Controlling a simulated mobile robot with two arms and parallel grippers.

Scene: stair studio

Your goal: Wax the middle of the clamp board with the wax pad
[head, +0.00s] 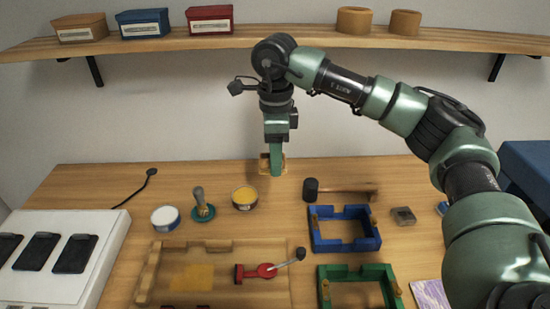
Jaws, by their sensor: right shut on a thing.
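The wooden clamp board (225,297) lies at the front of the bench, with raised rails and a red toggle clamp (265,270) on it. A yellowish patch (193,277) shows on its left part. My right gripper (275,167) points down at the back of the bench, near the wall. It is shut on a small tan block (264,163), partly hidden by the fingers; I cannot tell for sure that it is the wax pad, or whether it touches the bench. An open tin of yellow wax (244,196) stands behind the board. My left gripper is out of view.
A white lid (165,217), a green-based handled tool (202,206) and a mallet (340,190) lie behind the board. Blue (343,230) and green (358,272) frames stand to its right. A white unit (60,255) is at left. A shelf (285,37) runs above.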

